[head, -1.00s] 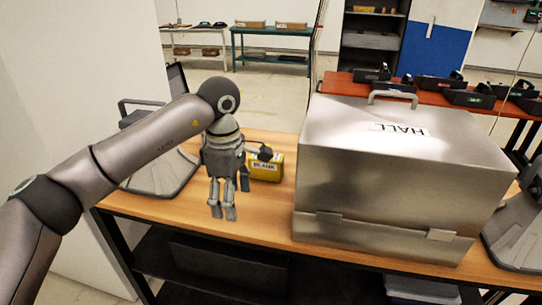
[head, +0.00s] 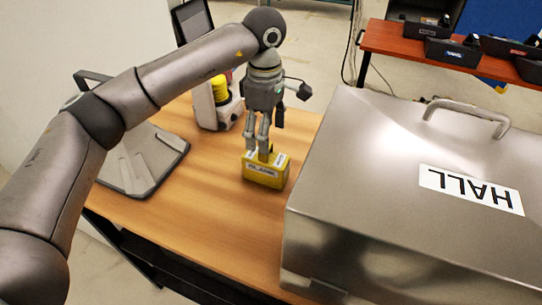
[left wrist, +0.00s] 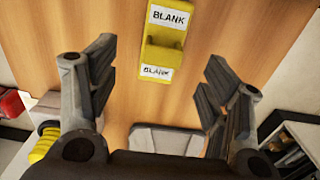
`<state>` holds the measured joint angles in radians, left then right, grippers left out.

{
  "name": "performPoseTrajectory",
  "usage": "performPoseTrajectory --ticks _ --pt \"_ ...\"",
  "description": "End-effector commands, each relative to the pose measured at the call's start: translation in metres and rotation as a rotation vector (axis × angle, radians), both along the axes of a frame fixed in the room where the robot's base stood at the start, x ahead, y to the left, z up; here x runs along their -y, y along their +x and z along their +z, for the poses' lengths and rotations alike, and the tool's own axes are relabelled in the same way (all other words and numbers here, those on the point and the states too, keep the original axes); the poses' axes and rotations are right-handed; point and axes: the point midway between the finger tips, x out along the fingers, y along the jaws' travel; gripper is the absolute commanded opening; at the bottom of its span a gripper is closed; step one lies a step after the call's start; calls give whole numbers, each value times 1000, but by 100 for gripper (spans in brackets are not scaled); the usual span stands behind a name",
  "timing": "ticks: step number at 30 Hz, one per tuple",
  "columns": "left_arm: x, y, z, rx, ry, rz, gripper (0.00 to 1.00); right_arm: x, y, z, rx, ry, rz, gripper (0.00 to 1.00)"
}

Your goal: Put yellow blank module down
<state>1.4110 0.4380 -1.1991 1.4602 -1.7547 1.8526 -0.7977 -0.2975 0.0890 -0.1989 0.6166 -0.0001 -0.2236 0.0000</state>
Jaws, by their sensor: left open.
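The yellow blank module (head: 264,178), labelled BLANK, sits upright on the wooden table (head: 225,225), left of the big metal case. My left gripper (head: 258,151) points down from above, with its fingertips overlapping the module's top edge in the head view. In the left wrist view the module (left wrist: 163,48) shows beyond the gap between the spread fingers (left wrist: 158,75), with clear space on both sides. The gripper is open and holds nothing. Whether a fingertip touches the module cannot be told. My right gripper is not in view.
A metal case (head: 380,170) labelled HALL fills the table's right side. A grey stand (head: 145,165) is at the left. A whitish device with a yellow part (head: 218,92) stands behind my gripper. Bare table lies in front of the module.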

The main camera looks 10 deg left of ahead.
Motion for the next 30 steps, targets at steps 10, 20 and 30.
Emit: performPoseTrajectory --ticks 10,20,30 --pt "0 -1 -39 -1 0 0 71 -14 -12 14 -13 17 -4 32" --pt "0 -1 -79 -4 1 1 71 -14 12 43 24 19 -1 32" --pt "0 -1 -91 0 0 -1 71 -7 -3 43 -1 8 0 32"
